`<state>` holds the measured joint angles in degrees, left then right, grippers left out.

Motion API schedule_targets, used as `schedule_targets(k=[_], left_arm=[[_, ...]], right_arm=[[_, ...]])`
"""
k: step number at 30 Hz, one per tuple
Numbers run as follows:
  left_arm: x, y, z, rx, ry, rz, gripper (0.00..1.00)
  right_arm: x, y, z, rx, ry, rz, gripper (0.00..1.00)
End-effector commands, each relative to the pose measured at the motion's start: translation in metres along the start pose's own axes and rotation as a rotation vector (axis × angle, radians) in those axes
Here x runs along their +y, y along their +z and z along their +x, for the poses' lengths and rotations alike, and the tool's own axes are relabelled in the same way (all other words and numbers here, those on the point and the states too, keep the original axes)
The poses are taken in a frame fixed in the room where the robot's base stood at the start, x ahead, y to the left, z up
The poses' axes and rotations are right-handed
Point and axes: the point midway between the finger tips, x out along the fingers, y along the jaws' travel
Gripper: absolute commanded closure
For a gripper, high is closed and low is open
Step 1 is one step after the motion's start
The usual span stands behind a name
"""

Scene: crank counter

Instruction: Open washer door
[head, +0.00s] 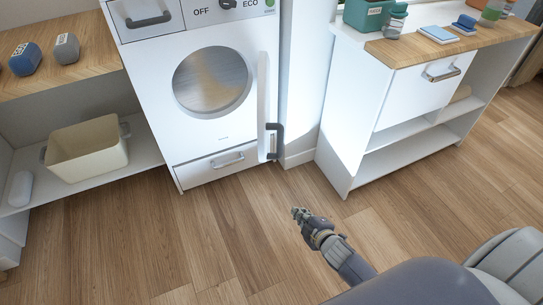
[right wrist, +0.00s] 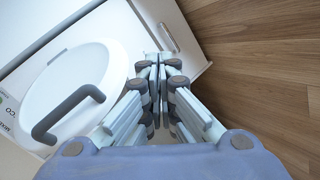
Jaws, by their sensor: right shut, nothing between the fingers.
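The white washer (head: 145,75) stands at the back, left of centre. Its round opening (head: 211,82) shows a metallic drum inside. The washer door (head: 262,105) is swung out and seen nearly edge-on at the right of the opening. Its dark handle (head: 277,141) is on the right side. In the right wrist view the round door (right wrist: 85,75) and its handle (right wrist: 68,112) are at the left. My right gripper (head: 298,213) is shut and empty, in front of and below the handle, apart from it. It also shows in the wrist view (right wrist: 158,58). My left gripper is out of view.
A drawer with a handle (head: 227,160) is below the opening. A shelf unit with a cream bin (head: 88,150) is at left. A white cabinet (head: 410,90) with a wooden top is at right. The wooden floor (head: 235,240) in front is clear.

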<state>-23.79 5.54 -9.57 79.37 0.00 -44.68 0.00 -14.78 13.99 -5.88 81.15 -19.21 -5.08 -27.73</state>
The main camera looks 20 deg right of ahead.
Motion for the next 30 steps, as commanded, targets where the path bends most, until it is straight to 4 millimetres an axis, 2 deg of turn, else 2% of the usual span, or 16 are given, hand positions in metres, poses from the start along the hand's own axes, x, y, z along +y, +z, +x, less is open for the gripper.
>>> schedule_targets(k=[1, 3, 6, 9, 13, 17, 30], left_arm=[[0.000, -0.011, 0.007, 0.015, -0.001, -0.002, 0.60], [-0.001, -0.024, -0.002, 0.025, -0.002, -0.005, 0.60], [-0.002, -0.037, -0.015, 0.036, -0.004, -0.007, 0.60], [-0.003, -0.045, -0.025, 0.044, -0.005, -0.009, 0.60], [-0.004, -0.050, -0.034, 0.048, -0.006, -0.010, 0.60], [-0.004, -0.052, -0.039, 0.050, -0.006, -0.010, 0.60], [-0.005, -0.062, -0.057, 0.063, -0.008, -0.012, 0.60]], right_arm=[[0.029, -0.015, 0.010, 0.058, 0.087, -0.093, 1.00], [0.071, -0.041, 0.007, 0.118, 0.191, -0.213, 1.00], [0.117, -0.073, -0.004, 0.177, 0.317, -0.351, 1.00], [0.147, -0.095, -0.017, 0.211, 0.405, -0.448, 1.00], [0.166, -0.111, -0.027, 0.230, 0.462, -0.508, 1.00], [0.174, -0.117, -0.022, 0.233, 0.475, -0.519, 1.00], [0.198, -0.139, 0.038, 0.232, 0.471, -0.516, 1.00]])
